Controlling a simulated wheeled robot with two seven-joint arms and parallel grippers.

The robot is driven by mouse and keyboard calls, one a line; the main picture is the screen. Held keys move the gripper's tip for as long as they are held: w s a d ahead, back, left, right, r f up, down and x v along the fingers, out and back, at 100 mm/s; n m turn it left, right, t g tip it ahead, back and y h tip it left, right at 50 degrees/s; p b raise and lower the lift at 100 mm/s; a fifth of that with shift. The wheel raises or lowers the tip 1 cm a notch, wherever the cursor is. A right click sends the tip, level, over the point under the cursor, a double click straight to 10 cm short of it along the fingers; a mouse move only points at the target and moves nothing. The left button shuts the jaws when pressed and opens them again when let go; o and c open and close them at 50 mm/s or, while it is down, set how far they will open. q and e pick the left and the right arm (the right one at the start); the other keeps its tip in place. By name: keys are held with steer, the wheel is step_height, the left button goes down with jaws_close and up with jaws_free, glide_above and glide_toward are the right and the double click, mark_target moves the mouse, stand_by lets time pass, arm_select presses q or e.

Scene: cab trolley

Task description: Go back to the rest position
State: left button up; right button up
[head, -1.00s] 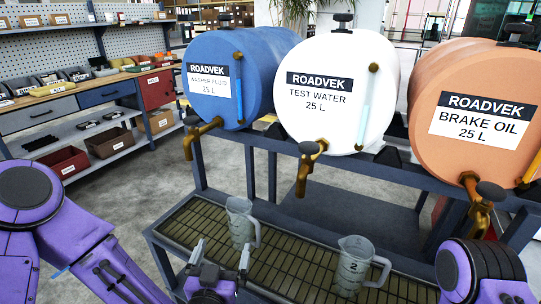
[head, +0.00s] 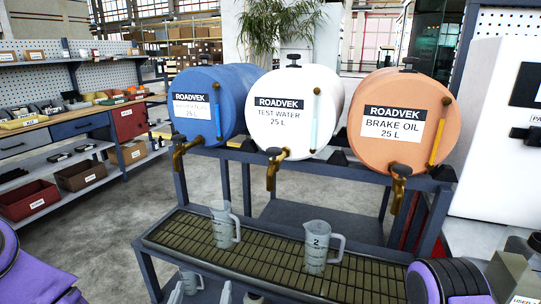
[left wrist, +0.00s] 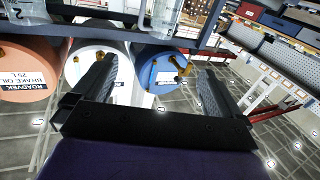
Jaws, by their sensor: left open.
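My left gripper (head: 201,293) shows only by its two pale fingertips at the bottom edge of the head view. It is open and empty, in front of the trolley's near edge, clear of the jugs. In the left wrist view its dark fingers (left wrist: 155,88) stand wide apart. My right gripper is out of view; only a purple part of my right arm shows at lower right. A clear measuring jug (head: 222,228) and a jug marked 2 (head: 317,252) stand upright on the trolley's drip grating (head: 270,262).
Blue (head: 215,95), white (head: 295,100) and orange (head: 405,115) drums with brass taps lie on the trolley frame. A workbench (head: 65,122) with bins stands at left, a white cabinet (head: 490,140) at right. Grey floor (head: 95,225) is open between bench and trolley.

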arm_select(q)
steer(key=s+a+f+n+g, duration=0.3)
steer(key=s+f+g, duration=0.15)
steer(key=f, duration=0.65)
steer(key=s+a+f+n+g, duration=0.25)
steer(key=s+f+g, duration=0.2)
steer(key=f, duration=0.55)
steer(key=s+a+f+g+y, duration=0.1)
steer(key=s+a+f+g, duration=0.1)
steer(key=s+a+f, duration=0.2)
steer(key=s+a+f+g+y, duration=0.2)
steer(key=s+a+f, duration=0.3)
steer(key=s, duration=0.4)
steer(key=shift+s+a+n+g, duration=0.25)
steer(key=shift+a+n+g, duration=0.2)
steer(key=shift+g, duration=0.35)
